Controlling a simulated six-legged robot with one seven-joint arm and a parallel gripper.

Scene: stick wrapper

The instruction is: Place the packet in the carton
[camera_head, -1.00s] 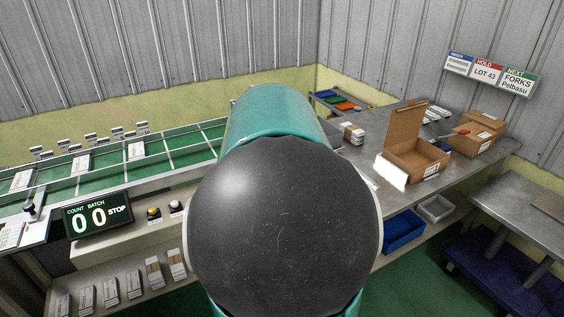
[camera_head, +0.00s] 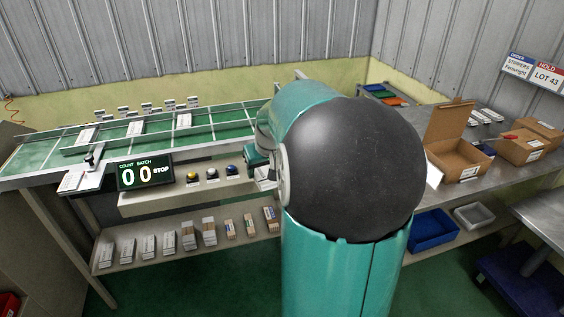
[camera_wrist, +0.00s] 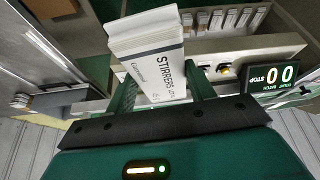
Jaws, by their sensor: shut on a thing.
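The packet (camera_wrist: 150,55) is a white box printed "STIRRERS". In the wrist view my gripper (camera_wrist: 162,92) is shut on it, with a green finger on either side. In the head view my gripper (camera_head: 262,168) shows only partly at the left of my arm, in front of the conveyor bench, and the packet is mostly hidden there. The brown carton (camera_head: 466,172) stands open on the grey bench at the right, its lid raised at the back. Something dark blue shows at its right side. My gripper is well to the left of the carton.
A second brown carton (camera_head: 527,150) with a red item on it stands right of the first. A white card-like piece (camera_head: 434,174) leans at the first carton's left. Packets lie on the green conveyor (camera_head: 155,128) and lower shelf (camera_head: 165,255). A counter display (camera_head: 146,172) reads "00 STOP".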

